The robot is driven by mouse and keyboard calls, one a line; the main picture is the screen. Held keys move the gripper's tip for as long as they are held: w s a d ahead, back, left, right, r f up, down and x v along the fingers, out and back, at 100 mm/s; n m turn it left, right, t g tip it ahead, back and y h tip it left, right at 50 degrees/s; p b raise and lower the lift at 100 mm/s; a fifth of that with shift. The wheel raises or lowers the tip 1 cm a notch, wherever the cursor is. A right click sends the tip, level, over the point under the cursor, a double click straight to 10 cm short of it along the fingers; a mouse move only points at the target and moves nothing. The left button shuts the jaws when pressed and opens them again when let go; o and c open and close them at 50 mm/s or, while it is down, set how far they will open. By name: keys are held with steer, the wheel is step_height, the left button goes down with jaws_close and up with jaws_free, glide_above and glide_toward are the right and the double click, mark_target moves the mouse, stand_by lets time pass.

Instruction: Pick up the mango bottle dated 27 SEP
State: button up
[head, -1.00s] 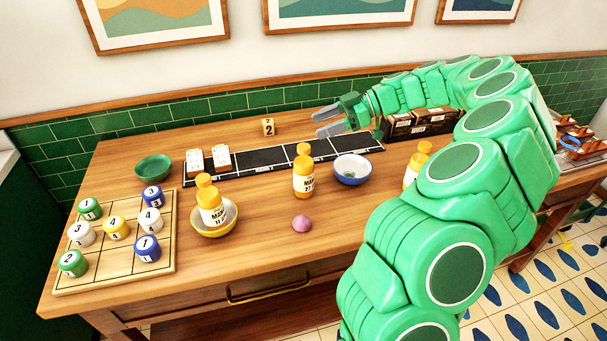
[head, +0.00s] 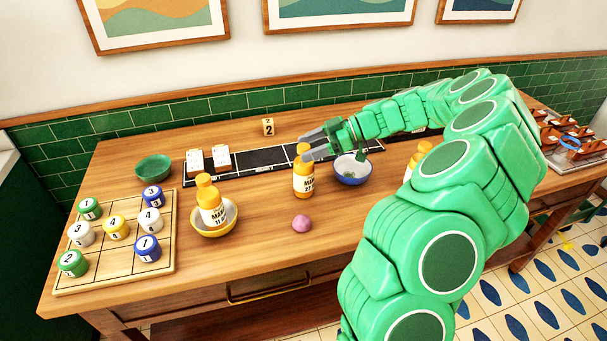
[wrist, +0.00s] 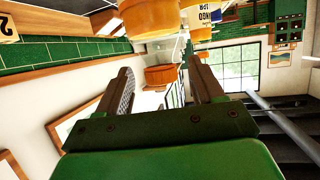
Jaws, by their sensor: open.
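A mango bottle (head: 303,182) with an orange cap stands upright mid-table; its label shows 27, the month too small to read. Another mango bottle (head: 211,206), its label showing 11, stands in a yellow bowl (head: 219,233) to the left. A third orange-capped bottle (head: 421,152) is partly hidden behind my arm, its label unreadable. My gripper (head: 308,146) is open, pointing left, its fingers overlapping the top of the 27 bottle. In the wrist view, a large orange cap shows just beyond the open fingers (wrist: 160,66); contact cannot be told.
A blue bowl (head: 352,171) sits right of the 27 bottle, under my gripper. A black strip (head: 262,159) runs behind. A board (head: 105,262) with numbered pieces is at left, with a green bowl (head: 154,169) behind it.

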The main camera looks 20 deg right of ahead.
steer(key=shift+x, duration=1.9)
jaws_close()
